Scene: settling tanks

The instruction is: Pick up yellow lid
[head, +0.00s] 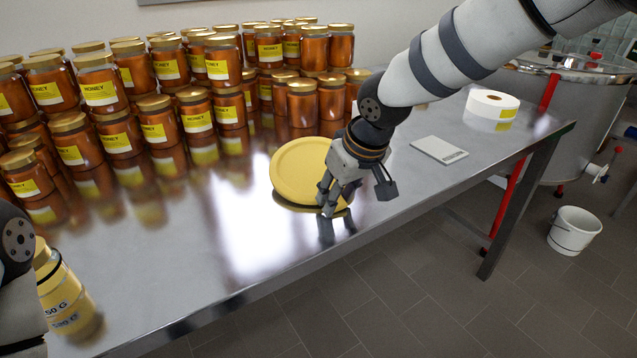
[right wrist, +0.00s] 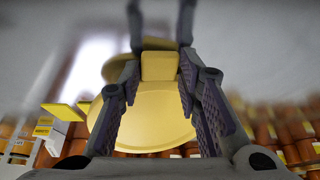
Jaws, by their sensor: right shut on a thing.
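The yellow lid (head: 298,168) is a flat round disc over the steel table, near the front edge. A dark reflection shows beneath it; I cannot tell whether it touches the table. My right gripper (head: 328,194) is at the lid's right side and shut on it. In the right wrist view the lid (right wrist: 140,122) fills the middle, and a yellow block-shaped part (right wrist: 160,67) shows between the fingers of my right gripper (right wrist: 161,78). My left arm shows only at the left edge of the head view; its gripper is out of view.
Rows of honey jars (head: 100,92) stand along the back and left of the steel table (head: 235,255). A yellow labelled item (head: 66,290) is at front left. A pale flat device (head: 439,150) and a label roll (head: 493,102) lie right. A white bucket (head: 574,231) stands on the floor.

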